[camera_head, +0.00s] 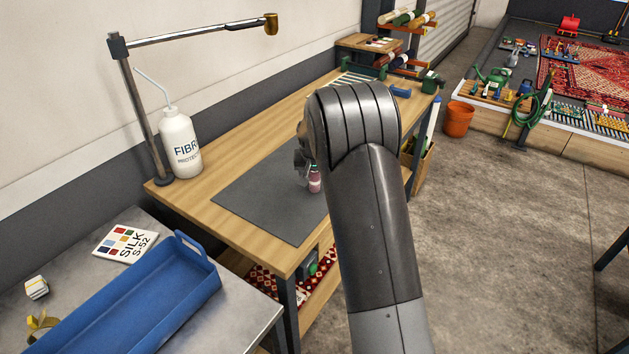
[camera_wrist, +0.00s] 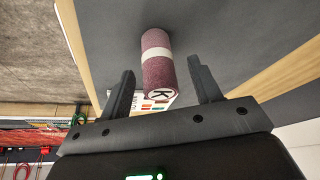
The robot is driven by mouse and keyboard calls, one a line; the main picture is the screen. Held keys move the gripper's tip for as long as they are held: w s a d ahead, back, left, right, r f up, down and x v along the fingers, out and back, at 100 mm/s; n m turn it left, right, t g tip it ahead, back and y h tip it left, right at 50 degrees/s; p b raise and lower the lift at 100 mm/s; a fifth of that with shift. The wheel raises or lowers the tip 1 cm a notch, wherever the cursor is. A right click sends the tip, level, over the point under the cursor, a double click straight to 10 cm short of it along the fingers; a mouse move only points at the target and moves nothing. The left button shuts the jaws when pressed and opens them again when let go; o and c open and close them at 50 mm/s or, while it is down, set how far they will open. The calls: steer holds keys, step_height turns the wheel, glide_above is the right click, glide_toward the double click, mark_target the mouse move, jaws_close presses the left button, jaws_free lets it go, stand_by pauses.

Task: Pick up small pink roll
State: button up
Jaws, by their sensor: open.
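In the wrist view the roll (camera_wrist: 157,62) is dull pink with a pale band and a round end marked with a K. My gripper (camera_wrist: 162,82) is open, with one finger on each side of the roll's near end and a visible gap on both sides. In the head view my gripper (camera_head: 303,160) is mostly hidden behind my arm, close to the roll.
A white FIBRE bottle (camera_head: 181,145) and a lamp post (camera_head: 143,120) stand at the bench's left end. A blue tray (camera_head: 130,310) lies on the metal table at lower left. Racked rolls (camera_head: 408,20) stand at the far end. The mat left of the roll is clear.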

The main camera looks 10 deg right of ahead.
mark_target(314, 179)
steer(key=x, duration=0.3)
steer(key=shift+f, duration=0.25)
steer(key=shift+c, duration=0.5)
steer(key=c, duration=1)
steer(key=shift+o, duration=0.2)
steer(key=shift+r, duration=0.15)
